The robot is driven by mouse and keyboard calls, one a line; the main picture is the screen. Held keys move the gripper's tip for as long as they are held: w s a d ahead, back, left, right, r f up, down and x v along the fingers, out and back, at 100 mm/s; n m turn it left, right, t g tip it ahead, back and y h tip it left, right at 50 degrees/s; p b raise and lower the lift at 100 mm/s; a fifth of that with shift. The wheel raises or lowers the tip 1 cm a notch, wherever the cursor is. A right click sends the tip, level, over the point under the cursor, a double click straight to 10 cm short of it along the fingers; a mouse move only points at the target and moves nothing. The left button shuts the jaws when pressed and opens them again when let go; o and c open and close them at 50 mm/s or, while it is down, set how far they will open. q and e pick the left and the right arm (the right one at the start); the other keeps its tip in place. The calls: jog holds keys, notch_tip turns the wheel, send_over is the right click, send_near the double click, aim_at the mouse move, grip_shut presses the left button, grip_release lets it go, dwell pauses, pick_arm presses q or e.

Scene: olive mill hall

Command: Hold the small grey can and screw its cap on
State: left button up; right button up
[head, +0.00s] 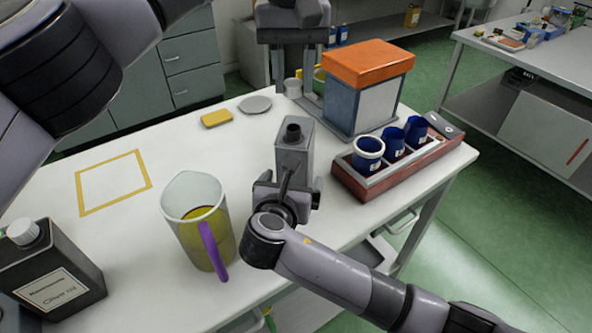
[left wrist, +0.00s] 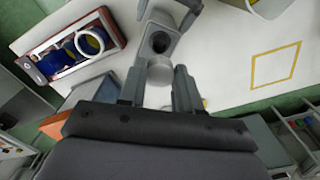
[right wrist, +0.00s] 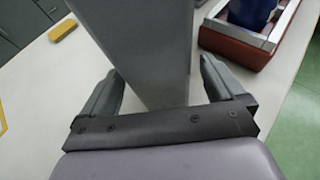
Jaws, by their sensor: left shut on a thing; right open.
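The small grey can (head: 295,160) stands upright on the white table, its dark open neck (head: 293,132) facing up. It also shows in the right wrist view (right wrist: 150,45) and, from above, in the left wrist view (left wrist: 158,28). My right gripper (head: 286,192) is low at the can's near side, open, with a finger on each side of the can (right wrist: 165,85). Firm contact cannot be seen.
A jug (head: 190,232) with yellow-green liquid and a dark oil can (head: 60,265) stand left. A red-brown rack (head: 372,188) with blue cups is close on the right. An orange-lidded box (head: 350,95) stands behind. A yellow sponge (head: 216,118), grey disc (head: 255,104) and yellow outline (head: 82,196) lie left.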

jog(key=shift+x, duration=1.7)
jog(key=c, duration=1.5)
pick_arm(q)
send_over(293, 128)
jog(key=shift+f, duration=2.5)
jog(key=shift+s+f, duration=0.1)
jog(key=shift+f, duration=0.75)
jog(key=shift+f, duration=0.6)
pick_arm(e)
grip_shut()
pick_arm(q)
jog(key=m, duration=0.6)
jog(key=shift+m, duration=0.4)
